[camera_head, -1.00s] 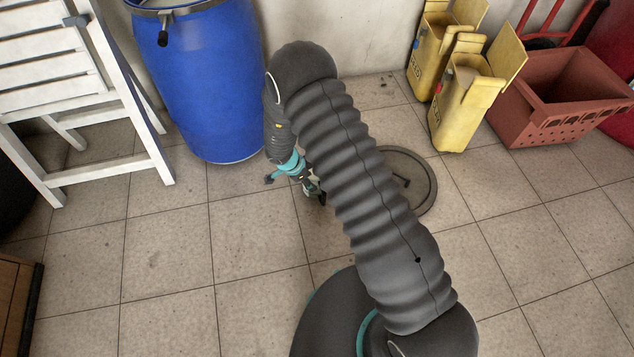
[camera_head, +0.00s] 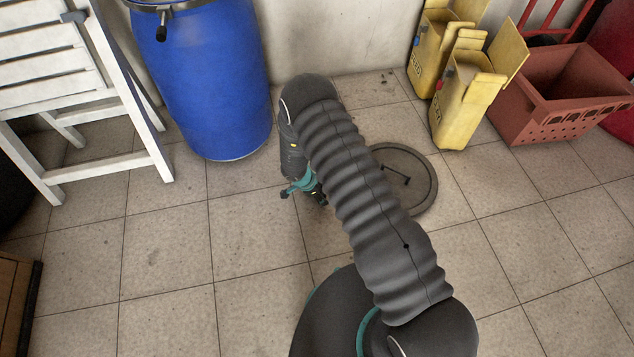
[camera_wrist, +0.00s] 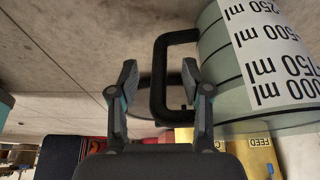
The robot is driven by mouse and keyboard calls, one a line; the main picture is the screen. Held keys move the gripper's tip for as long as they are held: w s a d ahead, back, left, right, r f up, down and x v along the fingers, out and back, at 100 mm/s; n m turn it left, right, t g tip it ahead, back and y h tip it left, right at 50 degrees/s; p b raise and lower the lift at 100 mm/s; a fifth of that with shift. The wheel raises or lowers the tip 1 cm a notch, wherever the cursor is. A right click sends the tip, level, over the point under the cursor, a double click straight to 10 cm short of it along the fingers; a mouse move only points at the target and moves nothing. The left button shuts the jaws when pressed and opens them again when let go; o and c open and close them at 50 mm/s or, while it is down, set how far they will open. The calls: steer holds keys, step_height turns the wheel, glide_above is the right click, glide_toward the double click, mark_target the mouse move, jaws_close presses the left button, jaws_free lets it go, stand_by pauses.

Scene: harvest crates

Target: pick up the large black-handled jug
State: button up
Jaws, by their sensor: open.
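The jug (camera_wrist: 222,70) is at the right of the wrist view, a pale grey-green round body with a white label of ml marks, which appears upside down. Its black handle (camera_wrist: 159,75) sticks out to the left as a squared loop. My gripper (camera_wrist: 160,82) is open, with one finger on each side of the handle's outer bar in the picture. I cannot tell whether either finger touches it. In the head view my gripper (camera_head: 318,196) is low near the floor, partly behind my arm, and the jug is hidden there.
A blue barrel (camera_head: 205,80) and a white folding chair (camera_head: 100,95) stand at the left. Yellow feed boxes (camera_head: 462,105) and a red-brown crate (camera_head: 560,130) stand at the back right. A round grey cover (camera_head: 420,185) lies on the floor.

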steer(key=x, duration=0.3)
steer(key=shift+f, duration=0.1)
jaws_close()
